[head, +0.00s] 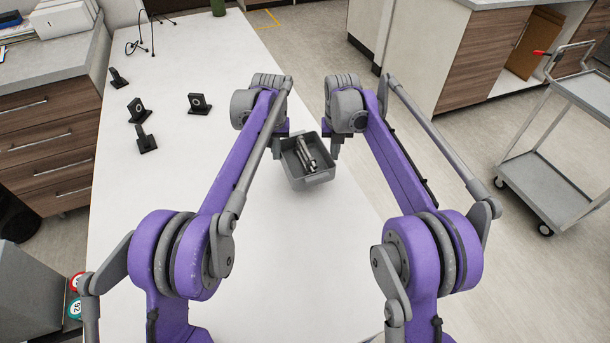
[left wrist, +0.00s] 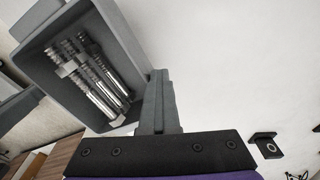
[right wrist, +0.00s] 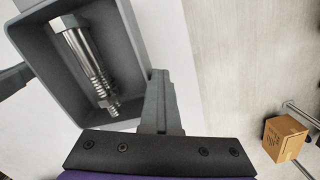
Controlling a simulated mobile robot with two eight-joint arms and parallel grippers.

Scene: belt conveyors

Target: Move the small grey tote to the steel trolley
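The small grey tote (head: 322,179) is over the white table, between my two grippers, with several metal bolt-like parts inside. It also shows in the left wrist view (left wrist: 125,40) and the right wrist view (right wrist: 130,40). My left gripper (head: 277,147) is at its left side and my right gripper (head: 336,150) at its right side. In each wrist view the fingers (left wrist: 158,100) (right wrist: 160,100) look closed together, against or close beside the tote's outer wall. I cannot tell whether the tote touches the table. The steel trolley (head: 548,188) stands on the floor at the right.
The white table (head: 260,250) is clear around the tote. Several small black stands (head: 200,104) are on its left part. Wooden cabinets (head: 480,55) stand beyond at the right. Open floor (head: 440,150) lies between table and trolley. A cardboard box (right wrist: 284,138) shows in the right wrist view.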

